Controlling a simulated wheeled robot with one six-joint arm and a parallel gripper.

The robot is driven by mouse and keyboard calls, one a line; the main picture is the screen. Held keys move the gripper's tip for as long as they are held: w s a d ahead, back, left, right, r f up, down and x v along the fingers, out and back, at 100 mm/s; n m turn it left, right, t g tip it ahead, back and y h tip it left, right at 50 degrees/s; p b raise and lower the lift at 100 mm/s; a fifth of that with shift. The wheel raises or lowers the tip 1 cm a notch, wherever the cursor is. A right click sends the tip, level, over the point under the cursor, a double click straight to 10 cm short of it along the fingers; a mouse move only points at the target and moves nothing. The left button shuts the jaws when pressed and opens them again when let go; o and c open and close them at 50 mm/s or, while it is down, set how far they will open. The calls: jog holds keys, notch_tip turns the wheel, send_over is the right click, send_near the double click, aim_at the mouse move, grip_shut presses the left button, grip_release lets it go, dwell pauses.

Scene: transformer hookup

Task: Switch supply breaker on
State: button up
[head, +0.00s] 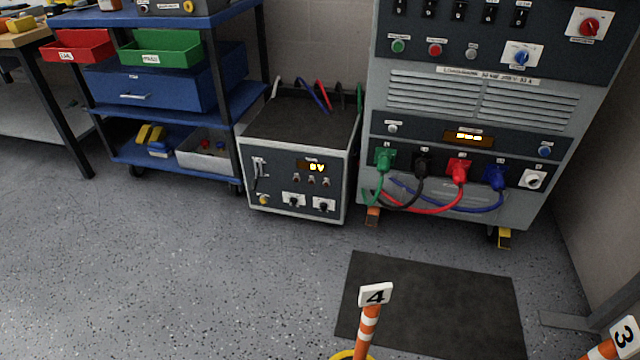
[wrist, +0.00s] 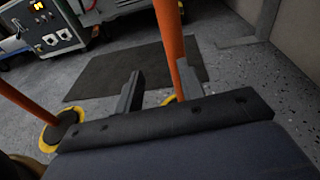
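The big grey cabinet (head: 375,95) stands at the right in the head view. A row of small black breaker switches (head: 460,12) runs along its top panel, cut by the picture's upper edge. Their labels are too small to read, so I cannot tell which is the supply breaker or how it is set. A red rotary knob (head: 589,27) and a blue one (head: 521,55) are on the same panel. My gripper (wrist: 159,72) shows only in the wrist view, with two dark fingers apart and nothing between their tips. It is low over the floor, away from the cabinet.
A smaller box (head: 300,127) with a display reading 0V stands left of the cabinet. Green, black, red and blue cables plug into the cabinet's lower panel. A dark mat (head: 440,300) lies in front. Striped posts marked 4 (head: 368,325) and 3 (head: 610,347) stand close to me.

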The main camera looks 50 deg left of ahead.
jog(key=a+r+n+g+y, duration=0.1)
jog(key=a+n, duration=0.1)
jog(key=a+r+n+g+y+p, duration=0.1)
jog(key=a+n+g, duration=0.1)
jog(key=a, duration=0.1)
jog(key=s+a+r+n+g+y+p, duration=0.1)
jog(key=a+n+g, duration=0.1)
jog(key=n, duration=0.1)
jog(key=shift+s+a+r, duration=0.1)
jog(key=shift+a, duration=0.3)
jog(key=shift+c, duration=1.4)
jog(key=s+a+n+g+p, duration=0.1)
jog(key=a+n+g, duration=0.1)
jog(key=n+g, duration=0.1)
jog(key=s+a+r+n+g+p, duration=0.1)
jog(key=s+a+n+g, duration=0.1)
jog(key=n, duration=0.3)
jog(key=s+a+n+g+p, duration=0.1)
jog(key=s+a+n+g, duration=0.1)
jog(key=a+n+g, duration=0.1)
jog(key=shift+a+r+n+g+p, duration=0.4)
jog(key=shift+a+g, duration=0.15)
jog(key=shift+g, duration=0.25)
grip_shut()
jog(key=shift+s+a+f+n+g+h, duration=0.1)
jog(key=shift+s+a+n+g+h, duration=0.15)
jog(key=shift+n+h, duration=0.25)
